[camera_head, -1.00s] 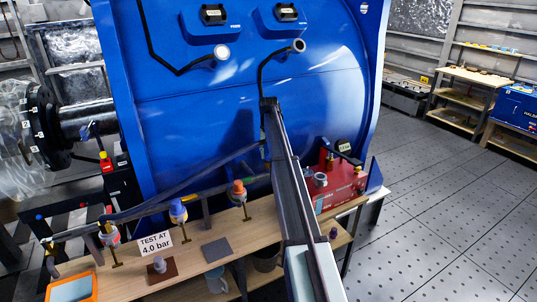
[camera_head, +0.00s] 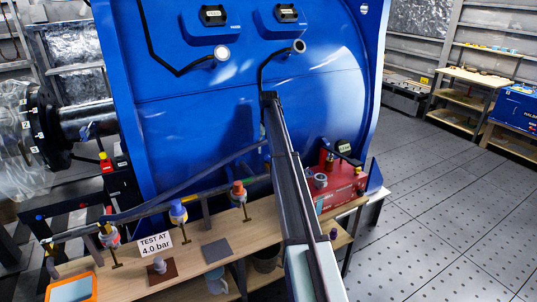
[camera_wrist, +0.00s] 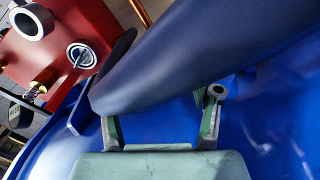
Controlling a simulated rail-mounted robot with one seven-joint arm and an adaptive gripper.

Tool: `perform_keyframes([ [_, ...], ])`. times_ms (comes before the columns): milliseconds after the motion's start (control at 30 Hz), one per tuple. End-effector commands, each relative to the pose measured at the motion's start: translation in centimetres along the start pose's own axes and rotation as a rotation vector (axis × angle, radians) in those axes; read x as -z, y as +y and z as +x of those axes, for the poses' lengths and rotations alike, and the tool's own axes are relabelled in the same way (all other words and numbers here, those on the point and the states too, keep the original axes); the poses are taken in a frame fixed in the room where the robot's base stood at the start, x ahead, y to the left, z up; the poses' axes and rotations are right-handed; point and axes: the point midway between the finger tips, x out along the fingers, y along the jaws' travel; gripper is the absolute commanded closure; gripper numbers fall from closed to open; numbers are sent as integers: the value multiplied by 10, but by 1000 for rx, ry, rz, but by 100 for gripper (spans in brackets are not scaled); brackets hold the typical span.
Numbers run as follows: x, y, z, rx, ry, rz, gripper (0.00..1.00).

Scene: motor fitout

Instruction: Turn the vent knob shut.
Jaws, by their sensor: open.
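A red box unit (camera_head: 343,190) stands at the right end of the wooden bench, with a grey round fitting on top and a dark round gauge behind it. In the wrist view, the red unit (camera_wrist: 62,42) is at upper left. It bears a white ring-shaped port (camera_wrist: 32,20) and a silver round fitting with a bar across it (camera_wrist: 81,55). I cannot tell whether that fitting is the vent knob. My gripper (camera_wrist: 160,108) is open, its two fingers spread. A thick dark blue hose or tube (camera_wrist: 200,55) passes across and hides part of the space before them.
The big blue tank (camera_head: 190,110) rises behind the bench. The bench (camera_head: 210,255) carries several coloured-top valves, including a blue-topped one (camera_head: 178,210) and a red-topped one (camera_head: 238,190), and a "TEST AT 4.0 bar" sign (camera_head: 154,245). The floor at right (camera_head: 430,200) is clear.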

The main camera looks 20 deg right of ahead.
Motion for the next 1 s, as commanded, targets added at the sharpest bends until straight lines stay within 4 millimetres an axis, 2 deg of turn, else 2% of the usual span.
perform_keyframes([
  [33, 1, 0, -12, 0, 2, 0, 36],
  [200, 1, 0, -45, 0, 1, 0, 36],
  [400, 1, 0, -76, 0, 0, 1, 36],
  [633, 0, 0, -91, 0, -1, 1, 36],
  [1000, 0, 0, -92, 0, -1, 1, 36],
])
